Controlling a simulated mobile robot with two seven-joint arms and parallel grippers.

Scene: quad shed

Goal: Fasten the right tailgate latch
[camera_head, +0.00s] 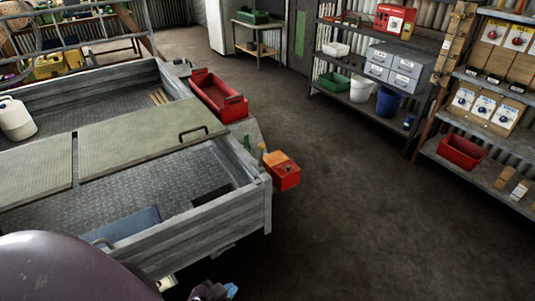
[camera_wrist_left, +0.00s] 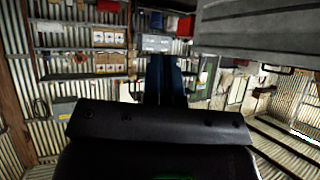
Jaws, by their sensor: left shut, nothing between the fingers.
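The grey metal tray (camera_head: 155,245) of a vehicle or trailer fills the left of the head view, its near side board ending at a corner by an orange-red container. I cannot make out the right tailgate latch in either view. My left gripper (camera_head: 228,291) shows only partly at the bottom edge of the head view, just below and outside the board. In the left wrist view its dark blue fingers (camera_wrist_left: 165,78) are together with nothing between them. A grey board (camera_wrist_left: 262,28) crosses the upper right there, apart from the fingers. My right gripper is not in view.
An orange-red container (camera_head: 281,171) stands by the tray corner, and a red open toolbox (camera_head: 220,98) lies farther back. A white jug (camera_head: 14,119) stands in the tray. Shelves (camera_head: 375,68) with bins line the right wall. The floor (camera_head: 345,215) between is clear.

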